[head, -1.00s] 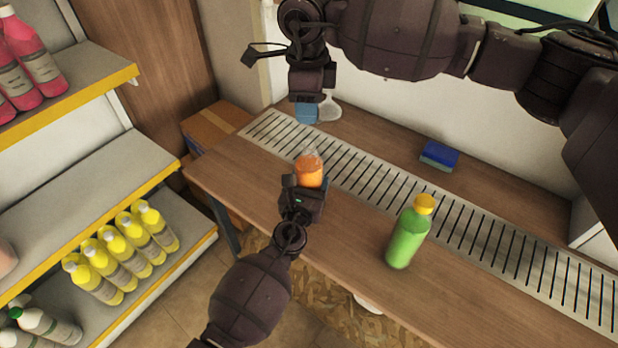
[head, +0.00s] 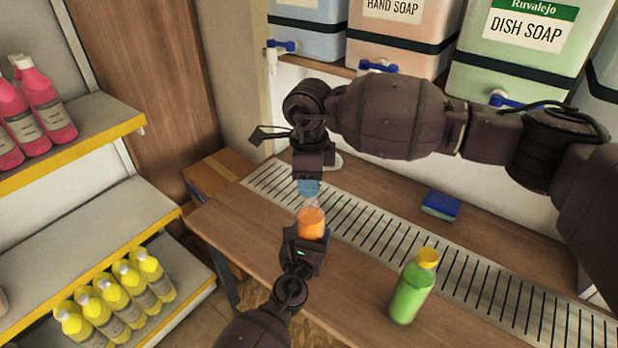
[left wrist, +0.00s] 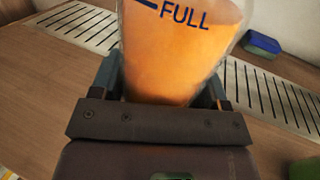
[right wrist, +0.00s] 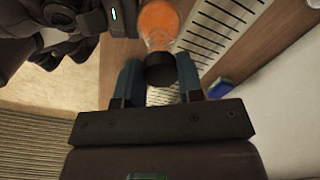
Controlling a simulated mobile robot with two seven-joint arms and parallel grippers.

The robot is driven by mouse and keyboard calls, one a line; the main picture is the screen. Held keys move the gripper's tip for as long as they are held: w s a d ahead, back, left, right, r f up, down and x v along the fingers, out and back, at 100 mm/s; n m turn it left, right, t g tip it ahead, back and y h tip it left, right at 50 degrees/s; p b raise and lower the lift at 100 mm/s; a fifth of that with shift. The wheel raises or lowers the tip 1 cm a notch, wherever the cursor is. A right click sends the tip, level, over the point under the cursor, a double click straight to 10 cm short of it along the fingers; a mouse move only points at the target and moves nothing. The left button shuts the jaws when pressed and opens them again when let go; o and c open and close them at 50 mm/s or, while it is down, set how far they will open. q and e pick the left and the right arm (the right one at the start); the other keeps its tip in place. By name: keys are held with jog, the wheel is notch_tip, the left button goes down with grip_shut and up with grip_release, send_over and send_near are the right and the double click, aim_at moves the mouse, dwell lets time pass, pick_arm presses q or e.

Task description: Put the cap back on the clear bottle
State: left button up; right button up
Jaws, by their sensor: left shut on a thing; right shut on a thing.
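The clear bottle (head: 311,222) holds orange liquid and is upright in my left gripper (head: 308,238), which is shut on its sides above the counter. In the left wrist view the bottle (left wrist: 180,50) shows a dark "FULL" mark. My right gripper (head: 308,188) is just above the bottle's neck, pointing down. In the right wrist view a dark cap (right wrist: 160,70) sits between the blue fingertips of this gripper, in line with the bottle (right wrist: 158,22). The fingers hide the cap in the head view. I cannot tell whether cap and neck touch.
A green bottle with a yellow cap (head: 412,290) stands on the wooden counter (head: 365,278) to the right. A blue sponge (head: 440,206) lies behind the slotted metal grate (head: 385,228). Shelves with yellow bottles (head: 117,293) and pink bottles (head: 45,105) are left. Large soap drums (head: 520,50) stand behind.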

jog(key=shift+f, duration=0.15)
jog(key=shift+f, duration=0.75)
jog(key=shift+f, duration=0.55)
